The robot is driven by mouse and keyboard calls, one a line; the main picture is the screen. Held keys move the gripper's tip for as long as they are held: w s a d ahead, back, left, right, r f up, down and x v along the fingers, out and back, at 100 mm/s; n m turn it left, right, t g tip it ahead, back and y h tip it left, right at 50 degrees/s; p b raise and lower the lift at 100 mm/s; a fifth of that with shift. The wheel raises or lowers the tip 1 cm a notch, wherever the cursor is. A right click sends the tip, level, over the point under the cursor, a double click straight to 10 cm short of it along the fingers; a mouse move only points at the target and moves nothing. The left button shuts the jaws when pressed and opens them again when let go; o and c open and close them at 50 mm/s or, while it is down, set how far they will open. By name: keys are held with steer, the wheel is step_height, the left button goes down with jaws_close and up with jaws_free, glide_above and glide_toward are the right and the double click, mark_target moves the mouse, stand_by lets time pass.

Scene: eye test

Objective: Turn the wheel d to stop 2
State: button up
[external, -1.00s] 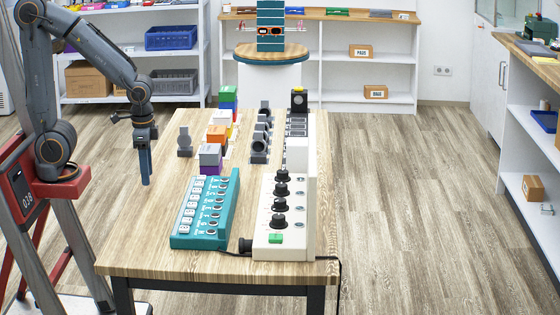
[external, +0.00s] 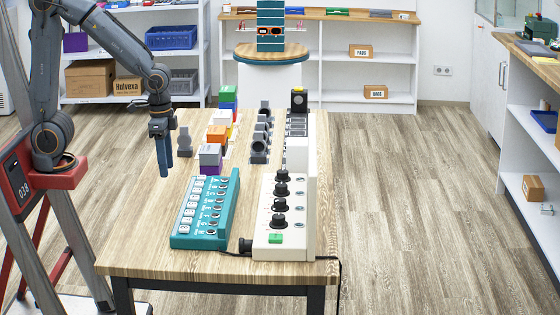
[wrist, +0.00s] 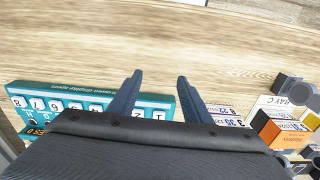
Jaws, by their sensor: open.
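A white control box (external: 296,240) stands on the front right of the table, with several black round knobs (external: 280,205) in a row along it. The labels are too small to tell which knob is wheel d or where its stops are. My gripper (external: 164,172) is above the left side of the table, left of the teal numbered board (external: 232,190) and well apart from the knobs. In the wrist view my gripper (wrist: 160,80) shows two spread fingers with nothing between them. The knobs are not seen in the wrist view.
Stacked coloured blocks (external: 217,135), a grey stand (external: 184,142) and dark round parts (external: 259,142) stand further back on the wooden table (external: 140,240). A green button (external: 275,238) is at the box's front end. A black cable (external: 338,270) runs over the table's front right corner.

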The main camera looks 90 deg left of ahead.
steer(key=w+d+r+m+p, duration=0.2)
steer(key=w+d+r+p, duration=0.2)
steer(key=w, duration=0.4)
steer(key=m+t+h+p, duration=0.3)
steer(key=m+p, duration=0.4)
steer(key=p, duration=0.7)
glide_toward(278, 216)
steer(key=shift+p+x, duration=0.9)
steer(key=shift+x, duration=3.15)
steer(key=shift+w+a, duration=0.1)
steer(key=shift+c, duration=0.3)
steer(key=c, duration=1)
